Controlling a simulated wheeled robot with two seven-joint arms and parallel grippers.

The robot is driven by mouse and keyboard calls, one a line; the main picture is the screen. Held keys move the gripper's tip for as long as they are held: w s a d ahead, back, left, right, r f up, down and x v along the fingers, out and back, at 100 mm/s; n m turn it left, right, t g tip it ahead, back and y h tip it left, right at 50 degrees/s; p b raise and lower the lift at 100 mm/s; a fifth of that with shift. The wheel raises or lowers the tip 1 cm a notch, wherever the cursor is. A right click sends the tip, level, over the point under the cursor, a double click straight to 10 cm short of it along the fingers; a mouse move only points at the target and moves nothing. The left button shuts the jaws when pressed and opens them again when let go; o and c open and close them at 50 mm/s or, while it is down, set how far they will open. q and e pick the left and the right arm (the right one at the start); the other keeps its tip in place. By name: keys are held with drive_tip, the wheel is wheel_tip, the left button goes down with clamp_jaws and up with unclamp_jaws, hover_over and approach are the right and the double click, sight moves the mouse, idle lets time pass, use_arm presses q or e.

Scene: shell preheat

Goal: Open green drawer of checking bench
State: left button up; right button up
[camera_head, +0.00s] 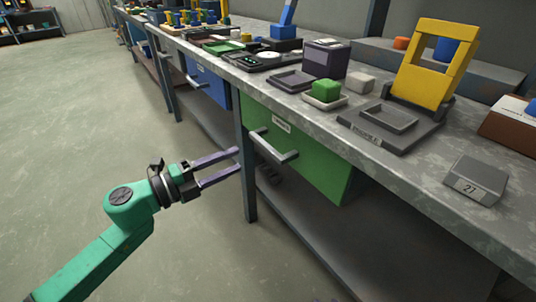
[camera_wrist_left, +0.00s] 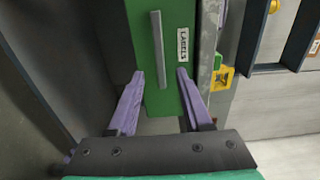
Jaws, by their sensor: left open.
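The green drawer (camera_head: 310,158) is under the checking bench (camera_head: 385,160), with a light grey bar handle (camera_head: 273,149) on its front. It looks closed. My left gripper (camera_head: 239,160) is open and empty, its two purple fingers pointing at the handle from the left, a little short of it. In the left wrist view the drawer front (camera_wrist_left: 180,60), the upright-looking handle (camera_wrist_left: 158,50) and a white label (camera_wrist_left: 183,45) lie ahead, with the handle between the lines of the open fingers (camera_wrist_left: 160,85). My right gripper is not in view.
A blue drawer (camera_head: 208,82) sits further along the bench. A dark bench leg (camera_head: 247,185) stands close to my left fingers. On the top are a green block (camera_head: 326,89), a yellow frame (camera_head: 432,75) and a grey block marked 27 (camera_head: 476,180). The floor at left is clear.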

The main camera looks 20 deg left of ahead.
sight(263, 148)
use_arm(q)
drive_tip(key=x, duration=1)
drive_tip(key=shift+w+d, duration=0.1)
drive_tip(key=shift+w, duration=0.15)
clamp_jaws()
drive_tip(key=shift+f, duration=0.1)
idle(0.8)
